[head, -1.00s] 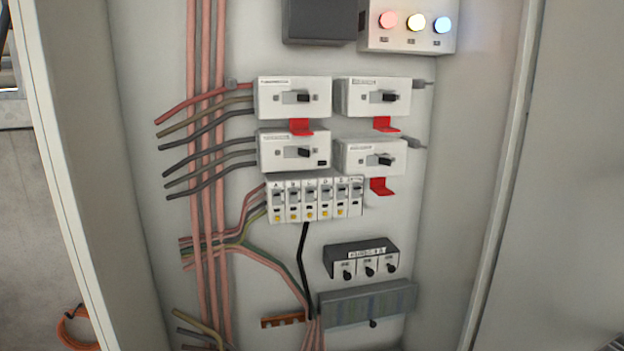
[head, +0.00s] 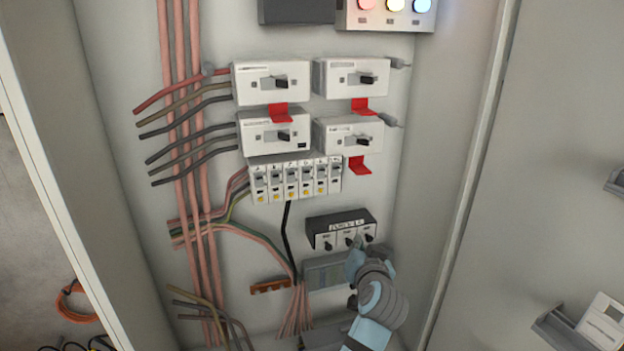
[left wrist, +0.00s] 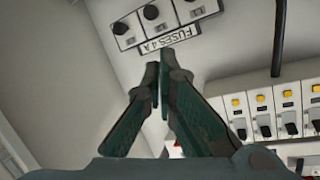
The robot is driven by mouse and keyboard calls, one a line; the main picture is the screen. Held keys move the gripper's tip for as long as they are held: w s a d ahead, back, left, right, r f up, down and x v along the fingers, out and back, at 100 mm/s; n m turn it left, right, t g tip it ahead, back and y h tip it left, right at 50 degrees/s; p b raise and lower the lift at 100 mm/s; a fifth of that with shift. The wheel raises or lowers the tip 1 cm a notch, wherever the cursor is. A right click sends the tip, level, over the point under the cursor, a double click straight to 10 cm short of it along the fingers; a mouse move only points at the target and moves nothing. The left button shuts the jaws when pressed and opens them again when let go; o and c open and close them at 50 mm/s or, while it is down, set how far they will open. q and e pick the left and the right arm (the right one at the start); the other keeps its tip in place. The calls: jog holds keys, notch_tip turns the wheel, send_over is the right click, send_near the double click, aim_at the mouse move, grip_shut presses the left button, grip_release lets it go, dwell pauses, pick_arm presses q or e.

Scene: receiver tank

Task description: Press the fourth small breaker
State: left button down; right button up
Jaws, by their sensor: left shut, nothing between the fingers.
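The row of small breakers, white with dark levers and yellow buttons, is mounted under the larger switches in the head view. The fourth small breaker (head: 307,182) from the left is uncovered there. It also shows at the right of the left wrist view (left wrist: 290,112), which is upside down. My left gripper (head: 356,248) is in front of the fuse block, below and to the right of the breaker row and apart from it. Its fingers (left wrist: 158,72) are shut and empty in the left wrist view. My right gripper is not in view.
The black fuse block (head: 342,228) is just behind my left gripper, with a grey terminal block (head: 325,272) below. Red tabs (head: 360,165) stick out near the breaker row. Larger switches (head: 275,132) sit above. Pink cables (head: 187,130) run down the left.

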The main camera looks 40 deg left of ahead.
pick_arm(q)
notch_tip(320, 180, up, 10)
jog(key=s+a+n+y, duration=0.2)
jog(key=n, duration=0.1)
jog(key=n+g+y+p, duration=0.1)
jog(key=n+g+y, duration=0.1)
jog(key=n, duration=0.2)
send_near(311, 161)
jog(key=s+d, duration=0.1)
jog(key=s+r, duration=0.1)
jog(key=shift+s+d, duration=0.3)
jog(key=shift+d, duration=0.1)
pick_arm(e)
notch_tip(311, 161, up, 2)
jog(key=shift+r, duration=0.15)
pick_arm(q)
jog(key=p+x, duration=0.2)
jog(key=x, duration=0.8)
jog(key=shift+w+r, duration=0.1)
jog(key=shift+r, duration=0.05)
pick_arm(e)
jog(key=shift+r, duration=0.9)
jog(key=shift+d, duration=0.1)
